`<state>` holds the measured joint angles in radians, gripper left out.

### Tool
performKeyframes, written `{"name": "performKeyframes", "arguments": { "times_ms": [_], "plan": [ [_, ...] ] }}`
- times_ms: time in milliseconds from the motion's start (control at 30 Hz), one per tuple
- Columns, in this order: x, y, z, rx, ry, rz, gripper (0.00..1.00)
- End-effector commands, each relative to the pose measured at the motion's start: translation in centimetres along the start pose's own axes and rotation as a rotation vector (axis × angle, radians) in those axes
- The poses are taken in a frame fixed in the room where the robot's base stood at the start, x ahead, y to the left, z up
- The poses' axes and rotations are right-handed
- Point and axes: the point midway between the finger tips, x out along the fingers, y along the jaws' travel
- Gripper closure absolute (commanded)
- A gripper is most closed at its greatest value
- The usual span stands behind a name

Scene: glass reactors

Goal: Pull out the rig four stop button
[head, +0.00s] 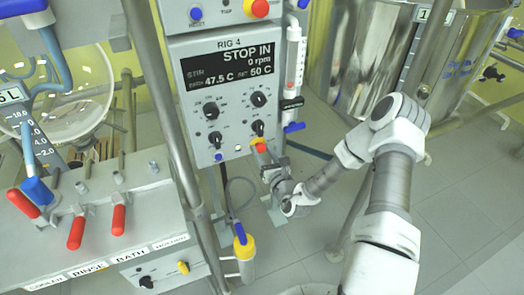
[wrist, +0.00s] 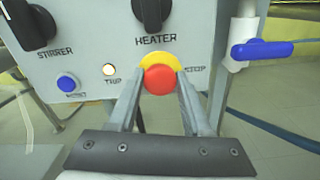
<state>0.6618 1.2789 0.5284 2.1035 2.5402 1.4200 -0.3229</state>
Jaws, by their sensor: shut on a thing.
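The rig four stop button (wrist: 159,80) is a red mushroom head on a yellow collar (wrist: 160,62), at the lower right of the panel, under the heater knob (wrist: 153,12). My gripper (wrist: 160,84) has one finger on each side of the red head and is shut on it. In the head view the button (head: 261,147) shows small at the panel's bottom edge, with my gripper (head: 268,160) against it. The RIG 4 display (head: 232,66) reads STOP IN and 0 rpm.
A blue reset button (wrist: 67,82) and a lit trip lamp (wrist: 109,70) sit left of the stop button. A blue-handled valve (wrist: 262,49) is close on the right. Another red stop button (head: 260,8) is on the panel above. Red-handled valves (head: 76,233) stand at left.

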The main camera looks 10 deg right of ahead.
Motion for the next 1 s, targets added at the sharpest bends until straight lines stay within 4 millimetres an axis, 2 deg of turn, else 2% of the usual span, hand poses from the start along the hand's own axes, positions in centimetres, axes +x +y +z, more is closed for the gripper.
{"name": "performKeyframes", "arguments": {
  "times_ms": [333, 633, 867, 900, 1000],
  "plan": [
    [0.0, 0.1, 0.0, 0.0, 0.001, 0.001, 1.0],
    [-1.1, 0.1, 0.1, 0.002, 0.004, 0.0, 1.0],
    [-1.3, 0.1, -0.2, 0.002, 0.004, 0.0, 1.0],
    [-1.3, 0.1, -0.2, 0.002, 0.005, 0.0, 0.49],
    [-1.2, 0.0, -0.2, 0.002, 0.004, 0.0, 0.31]
  ]
}}
